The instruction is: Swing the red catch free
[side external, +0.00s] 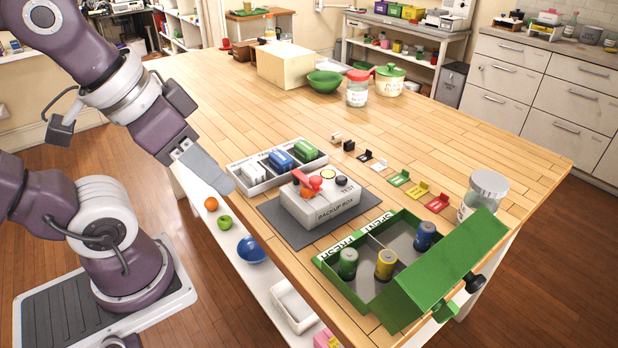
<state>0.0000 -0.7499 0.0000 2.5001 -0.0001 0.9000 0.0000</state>
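The backup box (318,210) is a pale grey case on a dark mat (275,222) near the table's front edge. On its top is a red catch (301,177), with a red rounded part beside it, a yellow round part and a dark knob (341,181) to the right. Whether the catch is latched is too small to tell. My gripper (225,186) is in the air to the left of the box, clear of it, its grey end pointing down and right. It touches nothing that I can see. Its finger gap is not visible from this side.
A tray (257,188) with white, blue and green blocks stands behind the box. A green case (330,268) with an open lid holds several batteries at the front right. Small coloured tags and a glass jar (486,189) lie to the right. The table's middle is clear.

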